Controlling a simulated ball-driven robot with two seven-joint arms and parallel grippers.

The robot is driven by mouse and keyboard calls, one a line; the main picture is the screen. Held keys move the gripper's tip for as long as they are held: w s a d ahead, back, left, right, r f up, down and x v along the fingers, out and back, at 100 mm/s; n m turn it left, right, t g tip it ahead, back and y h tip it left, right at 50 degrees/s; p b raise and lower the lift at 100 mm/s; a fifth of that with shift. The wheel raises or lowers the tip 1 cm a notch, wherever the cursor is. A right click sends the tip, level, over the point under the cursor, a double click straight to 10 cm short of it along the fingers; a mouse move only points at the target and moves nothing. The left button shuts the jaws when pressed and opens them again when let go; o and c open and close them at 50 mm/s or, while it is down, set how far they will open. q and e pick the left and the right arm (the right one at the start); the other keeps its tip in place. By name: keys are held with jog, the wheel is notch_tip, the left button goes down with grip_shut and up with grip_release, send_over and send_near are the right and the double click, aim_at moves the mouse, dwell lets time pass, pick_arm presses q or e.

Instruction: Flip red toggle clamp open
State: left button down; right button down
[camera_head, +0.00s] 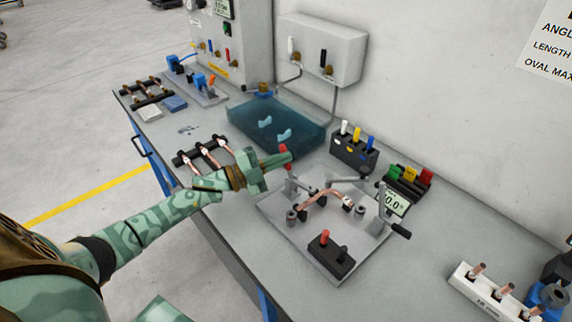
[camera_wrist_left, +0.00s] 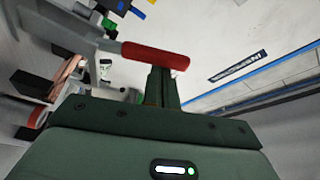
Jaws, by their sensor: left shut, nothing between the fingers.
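The red toggle clamp handle (camera_head: 284,149) stands at the far left corner of the metal fixture plate (camera_head: 332,268). It also shows as a red grip on a grey metal lever in the left wrist view (camera_wrist_left: 155,55). A bent copper tube (camera_head: 318,195) lies across the fixture. My left gripper (camera_head: 284,158) reaches in from the left, shut and empty, with its fingertips right at the red handle. In the left wrist view its shut fingers (camera_wrist_left: 161,82) end at the red handle's underside; I cannot tell whether they touch. My right gripper is not in view.
A teal translucent tray (camera_head: 275,125) lies behind the gripper. A rack of copper tubes (camera_head: 205,155) stands to the left. A black-handled lever (camera_head: 396,230) and a small display (camera_head: 395,202) stand at the fixture's right.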

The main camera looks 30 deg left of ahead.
pick_arm(q)
jog(key=shift+w+a+f+n+t+b, duration=0.3)
jog(key=shift+a+f+n+b, duration=0.2)
jog(key=shift+a+n, duration=0.35)
jog(key=shift+w+a+f+n+t+b, duration=0.2)
jog(key=shift+a+f+n+t+b, duration=0.3)
jog(key=shift+n, duration=0.5)
jog(key=shift+w+a+f+n+t+b, duration=0.25)
jog(key=shift+a+f+n+b, duration=0.1)
jog(key=shift+a+n+b, duration=0.5)
